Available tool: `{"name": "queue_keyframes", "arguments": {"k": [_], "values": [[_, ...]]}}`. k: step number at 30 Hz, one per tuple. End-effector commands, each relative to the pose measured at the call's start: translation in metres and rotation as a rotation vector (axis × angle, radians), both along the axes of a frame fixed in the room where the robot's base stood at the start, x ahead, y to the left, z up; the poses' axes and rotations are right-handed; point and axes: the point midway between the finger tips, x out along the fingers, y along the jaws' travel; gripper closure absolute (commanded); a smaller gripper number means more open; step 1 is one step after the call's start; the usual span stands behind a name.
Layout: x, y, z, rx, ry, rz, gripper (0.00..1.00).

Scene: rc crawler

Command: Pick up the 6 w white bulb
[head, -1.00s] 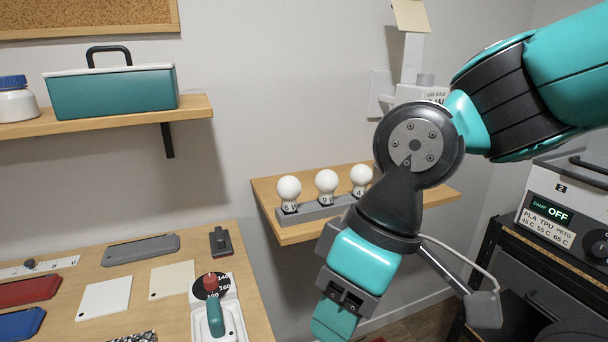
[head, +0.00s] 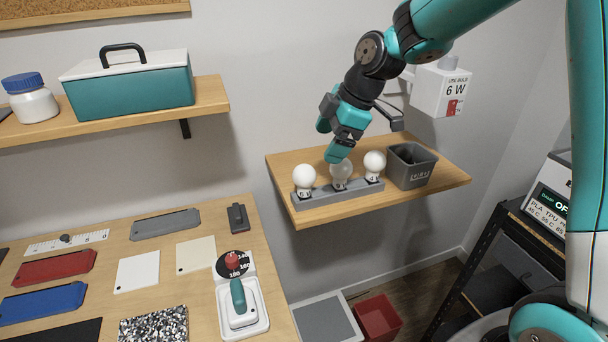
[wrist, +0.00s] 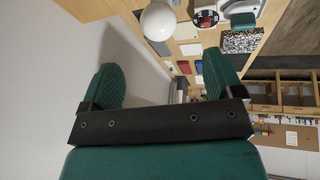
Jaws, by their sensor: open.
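The 6 W white bulb (head: 304,176) stands upright at the left end of a grey holder (head: 325,193) on a wooden shelf. A middle bulb (head: 341,172), looking greyer, and a right bulb (head: 374,161) stand in the same holder. My gripper (head: 331,139) is open and empty, above and behind the 6 W bulb, with one fingertip near the top of the middle bulb. In the wrist view, a white bulb (wrist: 158,20) shows beyond my gripper (wrist: 162,75), near the top edge between the spread fingers. Its label is not visible there.
A grey bin (head: 411,167) stands right of the holder. A white "use bulb 6 W" box (head: 441,91) is on the wall above. A wooden table (head: 190,222) with coloured plates is at left, and a teal toolbox (head: 130,88) sits on the upper shelf.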

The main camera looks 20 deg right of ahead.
Motion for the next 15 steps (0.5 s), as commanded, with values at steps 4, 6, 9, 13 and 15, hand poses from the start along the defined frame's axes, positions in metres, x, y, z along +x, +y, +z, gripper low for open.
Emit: {"name": "queue_keyframes", "arguments": {"k": [4,6,9,13,15], "values": [[0.007,0.013,-0.029,0.001,0.006,0.003,0.14],[0.011,0.017,-0.040,0.000,0.005,0.002,0.14],[0.014,0.021,-0.052,0.000,0.003,0.000,0.14],[0.016,0.024,-0.059,0.000,0.001,0.000,0.14],[0.018,0.025,-0.063,0.001,0.003,0.000,0.14]]}}
